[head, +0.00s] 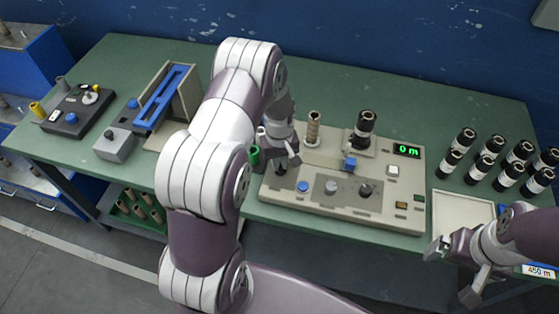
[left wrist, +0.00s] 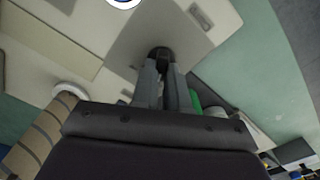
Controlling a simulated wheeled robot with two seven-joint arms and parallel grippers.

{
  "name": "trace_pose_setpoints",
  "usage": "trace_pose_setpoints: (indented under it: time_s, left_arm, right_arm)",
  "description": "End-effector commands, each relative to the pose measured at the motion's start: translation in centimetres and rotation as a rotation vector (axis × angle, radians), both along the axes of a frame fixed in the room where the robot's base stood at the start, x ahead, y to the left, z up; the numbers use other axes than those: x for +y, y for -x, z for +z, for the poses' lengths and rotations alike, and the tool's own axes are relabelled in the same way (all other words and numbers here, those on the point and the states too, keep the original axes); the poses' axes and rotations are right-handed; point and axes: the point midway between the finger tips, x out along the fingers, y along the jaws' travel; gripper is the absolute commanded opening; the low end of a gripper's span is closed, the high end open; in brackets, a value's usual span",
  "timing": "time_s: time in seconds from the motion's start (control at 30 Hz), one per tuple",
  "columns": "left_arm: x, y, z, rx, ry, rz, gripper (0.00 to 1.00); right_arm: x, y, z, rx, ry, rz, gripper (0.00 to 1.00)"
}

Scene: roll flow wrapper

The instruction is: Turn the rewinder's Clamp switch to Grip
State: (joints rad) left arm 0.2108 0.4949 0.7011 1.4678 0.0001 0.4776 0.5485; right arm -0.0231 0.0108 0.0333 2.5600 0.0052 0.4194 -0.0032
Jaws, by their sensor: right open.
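The rewinder (head: 340,205) is a beige panel on the green bench, with a blue button (head: 303,186), a grey knob (head: 331,187) and a dark knob (head: 365,190) along its front. My left gripper (head: 287,167) points down at the panel's left end. In the left wrist view, its fingers (left wrist: 162,75) reach a small black knob (left wrist: 160,51) on a grey plate (left wrist: 185,35); the tips are at its sides, and I cannot tell if they press on it. No switch label is readable. My right gripper (head: 453,272) is open and empty, in front of the bench's right side.
A spindle with a tan core (head: 313,128) and a black roll (head: 364,128) stand on the rewinder beside a display (head: 406,150) reading 0 m. A pale tray (head: 462,212) and several black rolls (head: 488,150) are at the right. A blue-topped fixture (head: 165,95) stands left.

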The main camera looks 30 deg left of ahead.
Motion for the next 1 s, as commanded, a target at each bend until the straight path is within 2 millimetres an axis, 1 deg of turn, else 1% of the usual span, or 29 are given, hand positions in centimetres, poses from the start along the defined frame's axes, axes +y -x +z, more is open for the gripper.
trace_pose_setpoints:
  time_s: [0.27,0.47,1.0]
  left_arm:
    - [0.00,-0.01,0.05,0.000,0.000,-0.027,0.00]
    - [-0.06,-0.06,0.07,0.000,0.000,-0.123,0.00]
    - [-0.34,-0.24,0.14,-0.001,-0.001,-0.612,0.00]
  right_arm:
    - [0.00,0.00,0.06,0.000,0.000,0.000,1.00]
    - [0.00,0.00,0.21,0.000,0.000,0.000,1.00]
    - [0.00,0.00,0.74,0.000,0.000,0.000,1.00]
